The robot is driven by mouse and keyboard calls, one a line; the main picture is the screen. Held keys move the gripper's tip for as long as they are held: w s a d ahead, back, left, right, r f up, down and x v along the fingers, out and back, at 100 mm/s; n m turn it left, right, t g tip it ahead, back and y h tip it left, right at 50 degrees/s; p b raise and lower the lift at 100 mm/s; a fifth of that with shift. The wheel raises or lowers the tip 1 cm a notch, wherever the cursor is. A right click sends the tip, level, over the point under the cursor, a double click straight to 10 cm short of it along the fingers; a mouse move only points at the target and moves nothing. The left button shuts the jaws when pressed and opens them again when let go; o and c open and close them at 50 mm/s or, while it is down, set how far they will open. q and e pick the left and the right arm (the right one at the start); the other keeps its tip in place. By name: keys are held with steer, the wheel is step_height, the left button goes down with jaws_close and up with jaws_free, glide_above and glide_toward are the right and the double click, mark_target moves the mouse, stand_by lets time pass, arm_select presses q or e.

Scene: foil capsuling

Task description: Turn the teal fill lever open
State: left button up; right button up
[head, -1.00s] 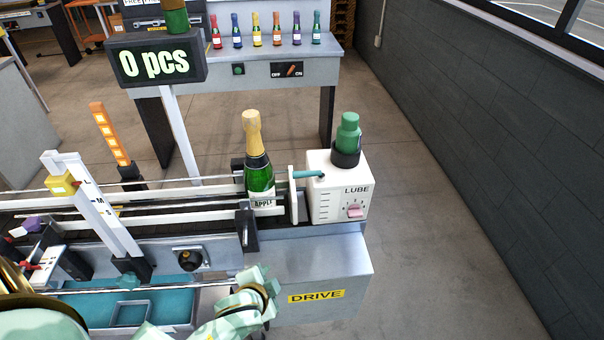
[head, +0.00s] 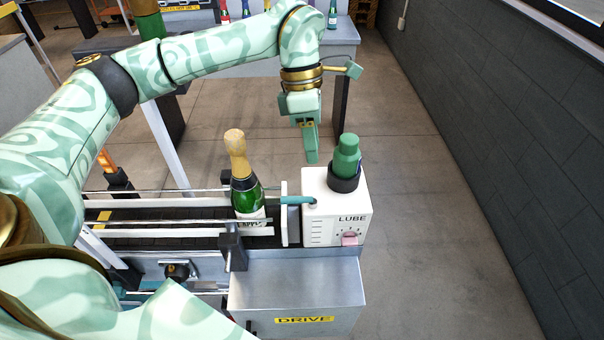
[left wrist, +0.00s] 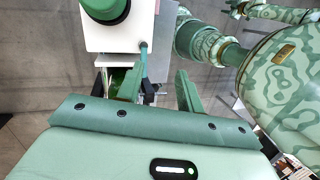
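The teal fill lever (head: 297,200) sticks out from the left side of the white LUBE box (head: 322,222), lying roughly level. My left gripper (head: 311,142) hangs fingers-down above and behind the box in the head view, apart from the lever. In the left wrist view its two fingers (left wrist: 160,88) stand apart with nothing held between them.
A green bottle (head: 245,190) with a gold top stands on the conveyor (head: 160,215) left of the box. A green lubricant bottle (head: 346,155) sits on the box, close to my left gripper. A pink knob (head: 349,238) is on its front. Open floor lies to the right.

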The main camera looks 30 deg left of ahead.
arm_select(q)
steer(key=a+r+n+y, duration=0.1)
steer(key=a+r+y, duration=0.1)
steer(key=a+r, duration=0.15)
glide_toward(293, 197)
steer(key=f, duration=0.5)
steer(key=s+f, duration=0.1)
steer(key=f, duration=0.2)
steer(key=shift+s+d+f+p, duration=0.1)
steer(key=shift+d+p, duration=0.15)
steer(key=shift+p, duration=0.15)
jaws_close()
